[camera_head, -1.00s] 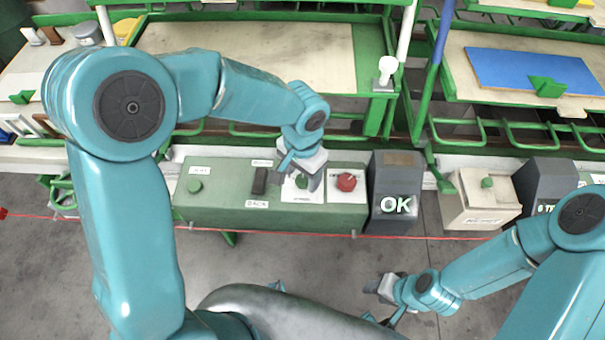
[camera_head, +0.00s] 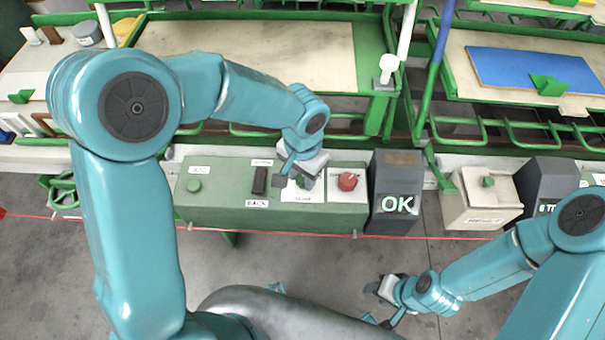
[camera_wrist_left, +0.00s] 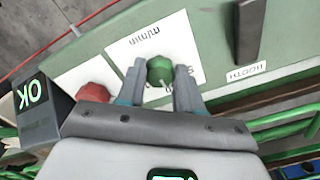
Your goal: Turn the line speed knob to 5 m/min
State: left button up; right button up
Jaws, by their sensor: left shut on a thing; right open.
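The line speed knob is a green knob (camera_wrist_left: 160,70) on a white label plate marked m/min (camera_wrist_left: 150,38). In the head view my gripper mostly covers this knob. My left gripper (camera_wrist_left: 159,84) has one finger on each side of the green knob and is shut on it. It also shows in the head view (camera_head: 296,178), over the green control box (camera_head: 225,208). A light pointer mark shows on the knob, but the scale figures are too small to read. My right gripper (camera_head: 380,287) is open and empty, low over the floor, away from the box.
A red knob (camera_head: 347,181) sits right of the green one, then a grey box with an OK display (camera_head: 396,205). A black switch (camera_head: 259,181) and another green button (camera_head: 193,185) lie left. A red cord (camera_head: 330,236) runs along the front.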

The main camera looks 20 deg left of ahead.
pick_arm(q)
jog(key=shift+f+n+b, duration=0.15)
jog(key=shift+n+b, duration=0.75)
jog(key=shift+n, duration=0.2)
jog(key=n+b, duration=0.1)
jog(key=n, duration=0.1)
jog(key=shift+n+b, duration=0.4)
jog(key=n+b, duration=0.1)
jog(key=n, duration=0.2)
jog(key=shift+d+b, duration=0.1)
jog(key=shift+b, duration=0.2)
jog(key=shift+r+n+b, duration=0.2)
jog(key=shift+n+b, duration=0.35)
jog(key=shift+n, duration=1.05)
jog(key=o, duration=1)
jog(key=shift+o, duration=0.2)
notch_tip(320, 180, up, 16)
jog(key=p, duration=0.3)
jog(key=shift+r, duration=0.2)
